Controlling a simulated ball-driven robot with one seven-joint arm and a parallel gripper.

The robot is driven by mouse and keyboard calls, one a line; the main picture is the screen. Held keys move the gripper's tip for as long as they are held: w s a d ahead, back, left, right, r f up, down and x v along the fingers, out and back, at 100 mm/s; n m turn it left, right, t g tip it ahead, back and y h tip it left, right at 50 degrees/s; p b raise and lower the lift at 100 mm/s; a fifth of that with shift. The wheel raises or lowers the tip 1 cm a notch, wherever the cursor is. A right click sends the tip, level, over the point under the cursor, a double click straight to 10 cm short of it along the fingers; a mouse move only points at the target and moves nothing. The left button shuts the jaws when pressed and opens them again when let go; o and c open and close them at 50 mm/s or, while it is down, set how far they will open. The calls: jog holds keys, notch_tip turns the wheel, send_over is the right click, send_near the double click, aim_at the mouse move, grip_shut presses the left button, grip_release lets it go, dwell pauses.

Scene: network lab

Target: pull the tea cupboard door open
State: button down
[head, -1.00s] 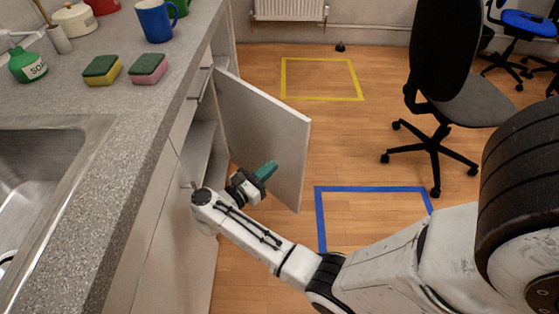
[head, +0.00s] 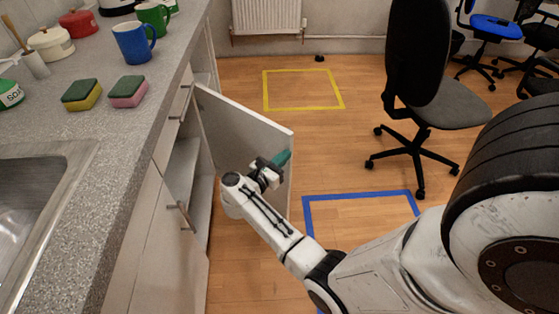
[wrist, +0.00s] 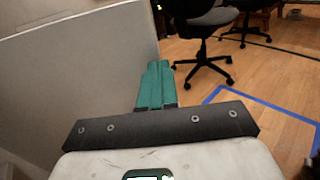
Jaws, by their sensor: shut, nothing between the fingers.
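The tea cupboard door (head: 243,133) stands wide open, swung out from the counter front into the room. In the wrist view the door's inner face (wrist: 88,75) fills the left side. My gripper (head: 284,157) is in front of the door's inner face, near its free edge. Its teal fingers are together with nothing between them, and they also show in the wrist view (wrist: 156,85), just right of the door. I cannot tell whether they touch the door. The open cupboard's inside (head: 182,172) shows at the left, partly hidden behind the counter edge.
The grey worktop (head: 120,150) with a sink runs along the left. Another bar handle (head: 181,216) sticks out from the nearer cupboard front. A black office chair (head: 425,95) stands to the right. Floor between the yellow square (head: 303,108) and blue square (head: 358,195) is clear.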

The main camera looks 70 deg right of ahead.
jog(key=shift+s+d, duration=0.1)
jog(key=s+d+n+t+b, duration=0.2)
jog(key=d+n+t+b, duration=0.6)
jog(key=d, duration=2.6)
jog(key=shift+s+d+n+t+b, duration=0.2)
jog(key=shift+d+n+t+b, duration=0.15)
jog(key=shift+t, duration=2.25)
jog(key=shift+a, duration=0.2)
